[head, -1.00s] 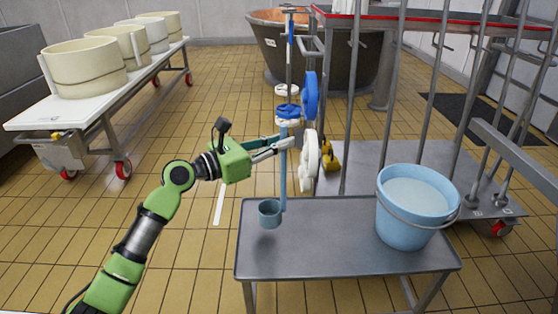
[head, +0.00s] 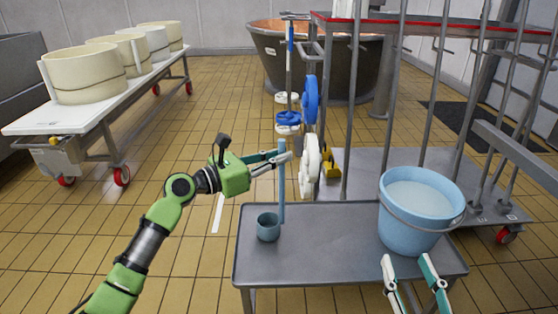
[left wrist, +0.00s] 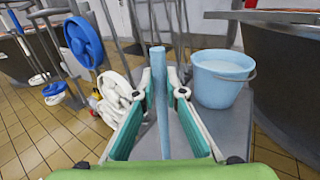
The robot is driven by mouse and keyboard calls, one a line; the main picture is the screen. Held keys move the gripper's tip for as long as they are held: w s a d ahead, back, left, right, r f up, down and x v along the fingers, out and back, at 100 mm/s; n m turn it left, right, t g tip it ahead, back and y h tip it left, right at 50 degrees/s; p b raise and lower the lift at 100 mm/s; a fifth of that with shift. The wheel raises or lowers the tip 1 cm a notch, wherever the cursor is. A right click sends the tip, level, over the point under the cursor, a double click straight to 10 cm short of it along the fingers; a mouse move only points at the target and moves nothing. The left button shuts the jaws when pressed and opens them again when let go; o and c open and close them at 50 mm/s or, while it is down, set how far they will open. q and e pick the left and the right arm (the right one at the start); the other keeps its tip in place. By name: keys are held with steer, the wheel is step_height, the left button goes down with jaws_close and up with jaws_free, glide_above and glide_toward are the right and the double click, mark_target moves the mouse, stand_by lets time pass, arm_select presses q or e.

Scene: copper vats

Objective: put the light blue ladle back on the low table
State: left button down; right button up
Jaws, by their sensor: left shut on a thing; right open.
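The light blue ladle (head: 268,228) is upright, its cup low at the left part of the low grey table (head: 320,262) and its handle rising. In the head view the cup appears at the table top; I cannot tell for sure whether it touches. My left gripper (head: 284,157) is shut on the upper handle, which also stands between its fingers in the left wrist view (left wrist: 161,100). My right gripper (head: 408,262) is open and empty at the table's front right, in front of the bucket.
A light blue bucket (head: 420,212) with pale contents stands on the table's right side. Behind are a grey rack trolley (head: 450,170), hanging blue and white reels (head: 310,100) and a copper vat (head: 265,60). A white cart (head: 90,110) with tubs is at left. The table's middle is clear.

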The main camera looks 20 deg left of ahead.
steer(key=shift+r, duration=0.3)
arm_select(q)
steer(key=shift+f, duration=0.15)
steer(key=c, duration=2.1)
jaws_free()
